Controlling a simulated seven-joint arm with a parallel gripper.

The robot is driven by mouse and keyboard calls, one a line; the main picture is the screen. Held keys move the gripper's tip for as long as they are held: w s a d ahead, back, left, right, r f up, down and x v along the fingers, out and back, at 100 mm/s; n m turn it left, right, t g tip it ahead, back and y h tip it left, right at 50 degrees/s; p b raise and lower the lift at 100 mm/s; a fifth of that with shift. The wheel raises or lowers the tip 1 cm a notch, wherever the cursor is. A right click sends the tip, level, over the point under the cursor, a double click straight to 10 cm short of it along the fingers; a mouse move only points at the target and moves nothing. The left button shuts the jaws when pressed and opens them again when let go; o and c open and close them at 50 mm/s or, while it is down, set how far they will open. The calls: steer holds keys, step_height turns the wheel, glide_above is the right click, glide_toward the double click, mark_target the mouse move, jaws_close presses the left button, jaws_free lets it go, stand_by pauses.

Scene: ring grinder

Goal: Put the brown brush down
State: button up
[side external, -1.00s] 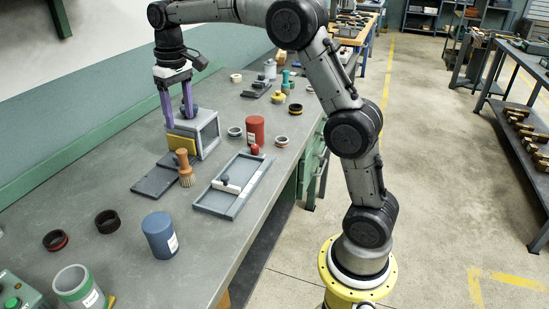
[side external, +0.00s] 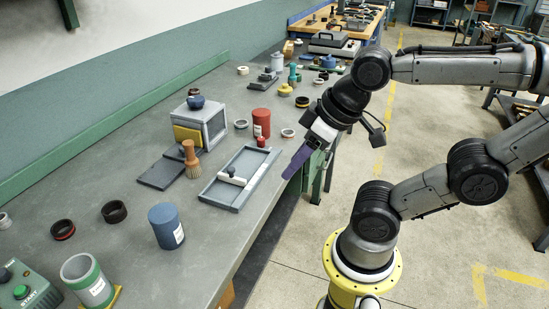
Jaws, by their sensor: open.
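The brown brush (side external: 190,158) stands upright on the bench, handle up and pale bristles down, at the right edge of a dark flat plate (side external: 162,174). My gripper (side external: 290,172) is well to the right of the brush, at the bench's right edge, with its purple fingers pointing down and left. It holds nothing that I can see. The gap between the fingers is hard to make out from this side.
A grey box (side external: 214,126) with a dark knob on top stands behind the brush. A red can (side external: 261,122) and a blue can (side external: 166,226) stand nearby.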

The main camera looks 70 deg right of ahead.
stand_by(0.4)
steer(key=w+d+r+n+t, duration=0.15)
steer(key=w+r+t, duration=0.3)
steer(key=w, duration=0.55)
steer(key=w+d+r+n+t, duration=0.15)
steer(key=w+r+t, duration=0.3)
steer(key=w, duration=0.65)
steer(key=y, duration=0.4)
glide_toward(191, 159)
step_height(191, 159, up, 6)
steer(key=w+a, duration=0.2)
steer(key=a, duration=0.1)
steer(key=d+f+g+h, duration=0.1)
steer(key=d+f, duration=0.2)
steer(key=f, duration=0.1)
steer(key=shift+m, duration=0.4)
steer(key=x, duration=1.2)
steer(key=shift+w+d+f, duration=0.1)
steer(key=shift+d+f, duration=0.1)
steer(key=shift+c, duration=0.2)
